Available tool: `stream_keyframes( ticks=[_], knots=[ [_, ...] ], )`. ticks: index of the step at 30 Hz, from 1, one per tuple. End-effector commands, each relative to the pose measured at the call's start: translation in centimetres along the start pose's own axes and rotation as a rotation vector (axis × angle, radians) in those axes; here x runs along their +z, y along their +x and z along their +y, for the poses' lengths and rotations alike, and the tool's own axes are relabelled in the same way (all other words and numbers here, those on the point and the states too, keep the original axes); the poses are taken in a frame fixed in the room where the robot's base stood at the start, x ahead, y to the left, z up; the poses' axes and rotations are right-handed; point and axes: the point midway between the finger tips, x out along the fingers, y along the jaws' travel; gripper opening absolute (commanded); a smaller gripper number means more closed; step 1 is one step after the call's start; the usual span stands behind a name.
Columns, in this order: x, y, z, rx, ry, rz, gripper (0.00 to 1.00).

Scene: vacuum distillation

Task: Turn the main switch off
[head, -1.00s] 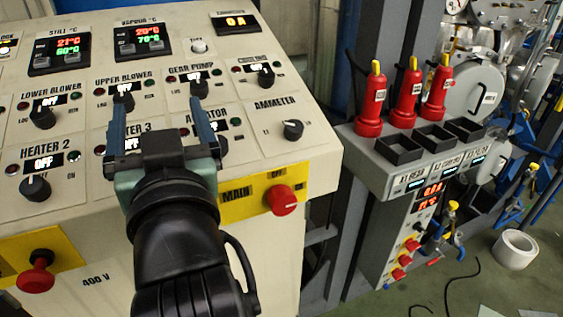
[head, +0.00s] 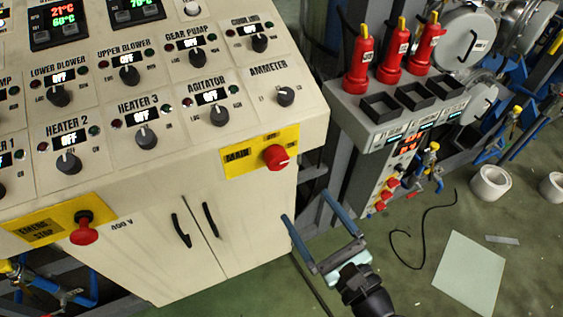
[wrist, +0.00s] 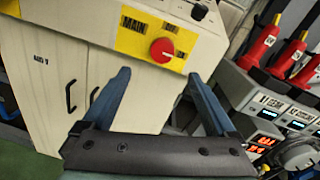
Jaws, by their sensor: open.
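The main switch (head: 277,157) is a red round knob on a yellow plate (head: 243,157) marked MAIN, at the lower right of the sloped console front. In the wrist view the red knob (wrist: 163,50) shows above and between my fingers, with a pale pointer line on it. My gripper (head: 318,222) is open and empty, below and to the right of the knob, apart from it. In the wrist view its two blue fingers (wrist: 155,95) stand wide apart, pointing up towards the console.
A red emergency stop button (head: 84,234) sits on a yellow plate at the console's lower left. Cabinet doors with black handles (head: 182,230) are below. A grey unit with red bottles (head: 360,62) stands to the right. A cable (head: 425,211) and paper (head: 470,270) lie on the floor.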

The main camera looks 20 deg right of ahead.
Motion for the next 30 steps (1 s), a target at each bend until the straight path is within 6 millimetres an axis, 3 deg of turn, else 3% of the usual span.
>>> stream_keyframes(
  ticks=[5,21,30],
  knots=[
    [-0.2,0.2,-0.5,-0.02,0.064,-0.009,0.92],
    [0.1,10.4,-0.6,-0.017,0.055,-0.009,0.92],
    [-0.1,12.4,-0.6,-0.018,0.054,-0.007,0.92]
  ],
)
